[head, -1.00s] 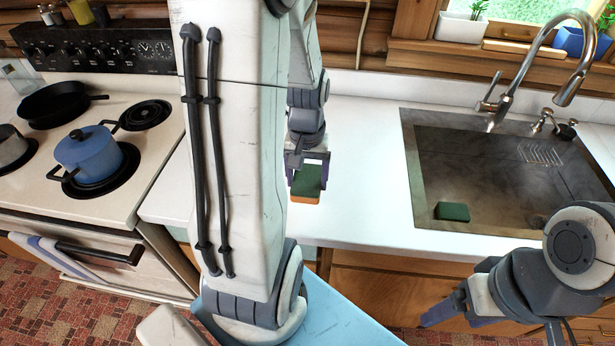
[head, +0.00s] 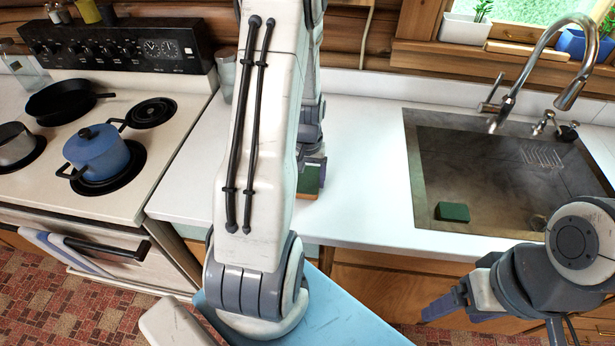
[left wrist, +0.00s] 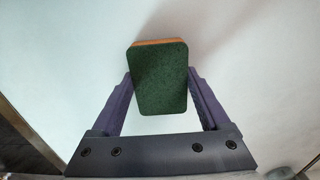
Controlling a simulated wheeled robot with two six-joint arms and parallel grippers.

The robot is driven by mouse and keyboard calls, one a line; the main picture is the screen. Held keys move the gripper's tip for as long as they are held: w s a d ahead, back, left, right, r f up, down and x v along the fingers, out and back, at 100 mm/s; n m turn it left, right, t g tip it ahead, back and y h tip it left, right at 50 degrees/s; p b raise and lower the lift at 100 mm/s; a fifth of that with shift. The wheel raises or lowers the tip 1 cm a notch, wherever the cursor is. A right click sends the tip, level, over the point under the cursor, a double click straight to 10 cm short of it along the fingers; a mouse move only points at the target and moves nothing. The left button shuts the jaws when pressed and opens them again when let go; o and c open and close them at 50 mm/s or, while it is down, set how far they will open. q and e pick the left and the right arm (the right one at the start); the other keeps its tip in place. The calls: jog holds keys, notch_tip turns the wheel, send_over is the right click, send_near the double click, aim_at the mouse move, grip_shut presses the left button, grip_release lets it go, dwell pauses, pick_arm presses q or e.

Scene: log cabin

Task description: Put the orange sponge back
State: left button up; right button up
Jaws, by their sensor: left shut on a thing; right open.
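The orange sponge (head: 308,183) has a dark green scouring face on top and an orange body. It is over the white counter left of the sink and partly hidden by my left arm. My left gripper (head: 312,168) is shut on it. In the left wrist view the sponge (left wrist: 160,82) sits between the two purple fingers, green face towards the camera, with a strip of orange along its far edge. I cannot tell whether it touches the counter. My right gripper (head: 440,308) is open and empty, in front of the counter below the sink.
A second green-topped sponge (head: 453,212) lies in the sink basin (head: 480,170), under a tall faucet (head: 535,65). The stove at left holds a blue pot (head: 97,155) and a black pan (head: 60,100). The counter (head: 365,150) between my left gripper and the sink is clear.

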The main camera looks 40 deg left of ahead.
pick_arm(q)
jog(key=shift+f, duration=0.1)
jog(key=shift+f, duration=0.15)
jog(key=o, duration=1.2)
jog(key=shift+c, duration=0.2)
jog(key=shift+r, duration=0.2)
